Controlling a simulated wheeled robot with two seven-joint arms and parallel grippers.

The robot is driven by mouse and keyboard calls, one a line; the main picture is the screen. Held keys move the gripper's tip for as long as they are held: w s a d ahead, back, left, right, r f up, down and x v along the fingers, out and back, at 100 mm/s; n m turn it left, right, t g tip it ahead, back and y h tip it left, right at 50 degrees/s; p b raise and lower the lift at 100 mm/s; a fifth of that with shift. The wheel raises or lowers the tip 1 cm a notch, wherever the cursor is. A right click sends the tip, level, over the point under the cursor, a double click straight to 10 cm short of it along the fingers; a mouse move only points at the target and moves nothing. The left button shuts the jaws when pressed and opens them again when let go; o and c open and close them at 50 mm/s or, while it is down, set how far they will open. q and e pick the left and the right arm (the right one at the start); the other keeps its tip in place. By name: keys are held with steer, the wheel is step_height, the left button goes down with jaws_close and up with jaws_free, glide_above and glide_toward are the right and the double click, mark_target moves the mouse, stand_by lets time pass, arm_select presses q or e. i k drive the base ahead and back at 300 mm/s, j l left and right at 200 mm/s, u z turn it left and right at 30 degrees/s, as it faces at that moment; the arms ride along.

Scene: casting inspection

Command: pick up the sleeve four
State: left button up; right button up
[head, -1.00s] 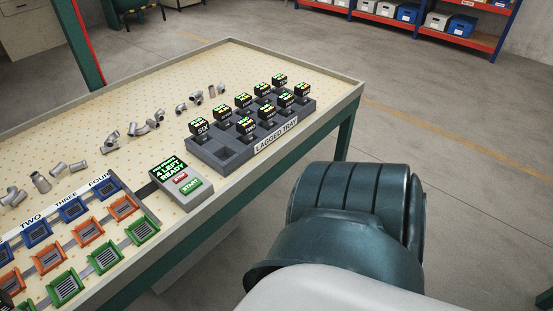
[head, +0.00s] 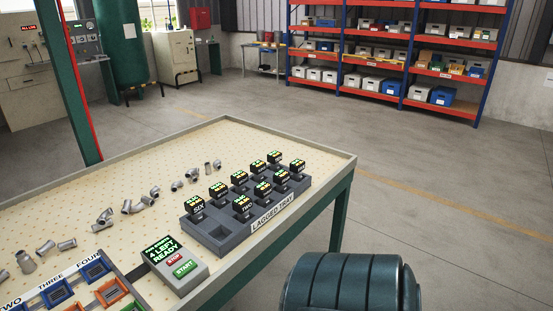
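Neither of my grippers is in this view; only a dark arm link of mine shows at the bottom. The dark grey lagged tray (head: 226,249) stands near the table's right end. It holds several black pieces with lit green and yellow number displays. One reads SIX (head: 194,204) and one reads TWO (head: 242,205). Most other displays are too small to read, so I cannot tell which piece is sleeve four. One front compartment of the tray is empty. A FOUR label (head: 88,269) marks a column of coloured frames at the lower left.
A control box (head: 171,262) reads "4 LEFT READY", with STOP and START buttons. Grey pipe fittings (head: 104,217) lie scattered along the table (head: 268,142). A green post (head: 78,100) rises at the left. Shelving (head: 381,92) stands far back; the floor between is clear.

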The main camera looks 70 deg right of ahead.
mark_target(281, 177)
steer(key=i+l, duration=0.1)
steer(key=i, duration=0.25)
steer(key=i+l, duration=0.1)
steer(key=i, duration=0.25)
steer(key=z, duration=2.6)
